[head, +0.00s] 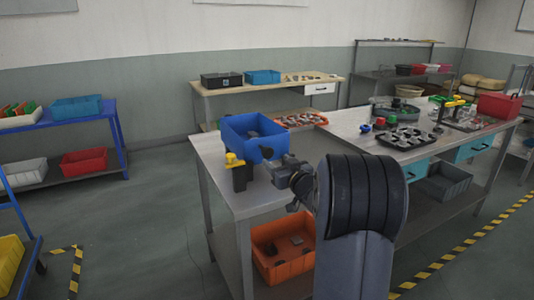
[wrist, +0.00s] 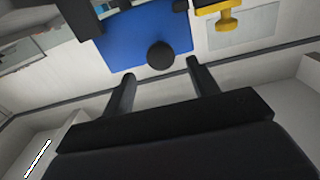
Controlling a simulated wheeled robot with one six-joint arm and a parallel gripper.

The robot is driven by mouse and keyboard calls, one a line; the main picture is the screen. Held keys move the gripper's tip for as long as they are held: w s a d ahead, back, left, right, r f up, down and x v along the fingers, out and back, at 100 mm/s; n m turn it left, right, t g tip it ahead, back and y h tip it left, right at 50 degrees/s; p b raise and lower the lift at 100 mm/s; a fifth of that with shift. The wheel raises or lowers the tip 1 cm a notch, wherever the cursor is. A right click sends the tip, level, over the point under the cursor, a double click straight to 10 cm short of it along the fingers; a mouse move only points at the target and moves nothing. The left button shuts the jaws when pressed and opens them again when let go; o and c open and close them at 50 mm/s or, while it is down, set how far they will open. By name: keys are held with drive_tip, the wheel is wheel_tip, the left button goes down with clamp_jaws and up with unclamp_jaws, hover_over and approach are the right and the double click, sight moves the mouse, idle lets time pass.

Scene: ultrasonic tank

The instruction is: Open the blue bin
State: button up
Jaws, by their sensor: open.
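The blue bin (head: 236,138) stands on the near metal table. Its inside shows from above, with a grey item in it. A dark round knob (head: 267,153) sits on its near face, towards the right. In the wrist view the blue face (wrist: 125,40) fills the upper middle, and the black knob (wrist: 160,55) is near its edge. My gripper (wrist: 162,72) is open and empty, its two fingers on either side of the knob's line and just short of it. In the head view my gripper (head: 271,167) is close to the bin's front.
A black block with a yellow top (head: 238,175) stands at the table's left edge, close to the bin and my gripper. Orange trays lie behind the bin (head: 300,120) and on the shelf below (head: 284,262). A black tray of parts (head: 408,139) is farther right.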

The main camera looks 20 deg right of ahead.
sight(269, 154)
drive_tip(key=w, duration=0.7)
drive_tip(key=shift+w+a+p, duration=0.1)
drive_tip(key=shift+a+p, duration=0.05)
drive_tip(key=shift+p, duration=0.15)
clamp_jaws()
drive_tip(key=shift+r, duration=0.15)
idle(0.4)
